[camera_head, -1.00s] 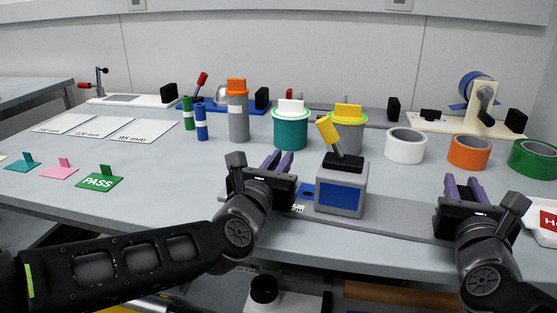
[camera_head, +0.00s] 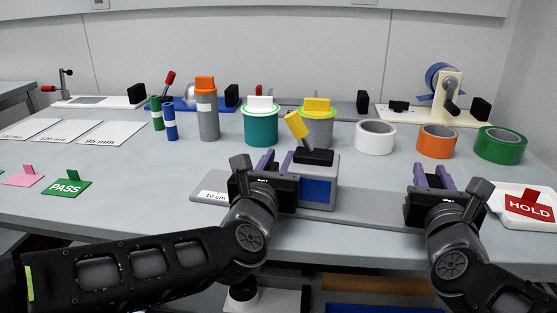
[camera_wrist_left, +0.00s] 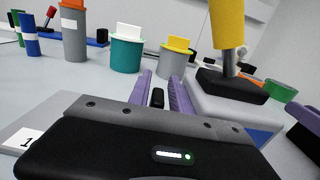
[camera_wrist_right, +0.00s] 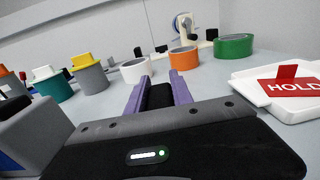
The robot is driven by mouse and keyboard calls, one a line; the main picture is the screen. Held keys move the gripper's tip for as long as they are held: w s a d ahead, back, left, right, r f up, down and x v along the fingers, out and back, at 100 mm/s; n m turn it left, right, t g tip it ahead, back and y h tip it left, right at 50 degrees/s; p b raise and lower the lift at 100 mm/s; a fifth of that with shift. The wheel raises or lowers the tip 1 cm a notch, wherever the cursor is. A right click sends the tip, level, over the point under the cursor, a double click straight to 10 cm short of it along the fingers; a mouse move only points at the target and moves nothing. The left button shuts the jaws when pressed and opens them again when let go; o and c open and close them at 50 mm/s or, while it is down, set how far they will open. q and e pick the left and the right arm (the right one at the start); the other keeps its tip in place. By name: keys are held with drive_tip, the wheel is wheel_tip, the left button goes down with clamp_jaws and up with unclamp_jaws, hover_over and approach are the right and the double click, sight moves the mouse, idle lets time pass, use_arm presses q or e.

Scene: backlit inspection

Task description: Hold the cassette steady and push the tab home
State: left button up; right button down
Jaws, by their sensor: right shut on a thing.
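A grey box with a blue front panel (camera_head: 317,188) stands on a long grey base plate (camera_head: 370,207). A yellow lever (camera_head: 296,125) leans left from its black top. The frames do not clearly mark which part is the cassette or the tab. My left gripper (camera_head: 266,162) is just left of the box, its purple fingers apart; a small dark piece (camera_wrist_left: 157,97) shows between them in the left wrist view, with gaps beside it. My right gripper (camera_head: 433,177) is right of the box, over the plate's right part, shut on a black block (camera_wrist_right: 160,96).
A white tray with a red HOLD sign (camera_head: 528,204) lies right of my right gripper. White (camera_head: 375,137), orange (camera_head: 437,141) and green (camera_head: 500,145) rolls stand behind. Teal (camera_head: 261,126) and grey (camera_head: 317,132) canisters stand behind the box. A green PASS card (camera_head: 66,188) lies far left.

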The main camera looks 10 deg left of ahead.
use_arm(q)
drive_tip(key=shift+d, duration=0.15)
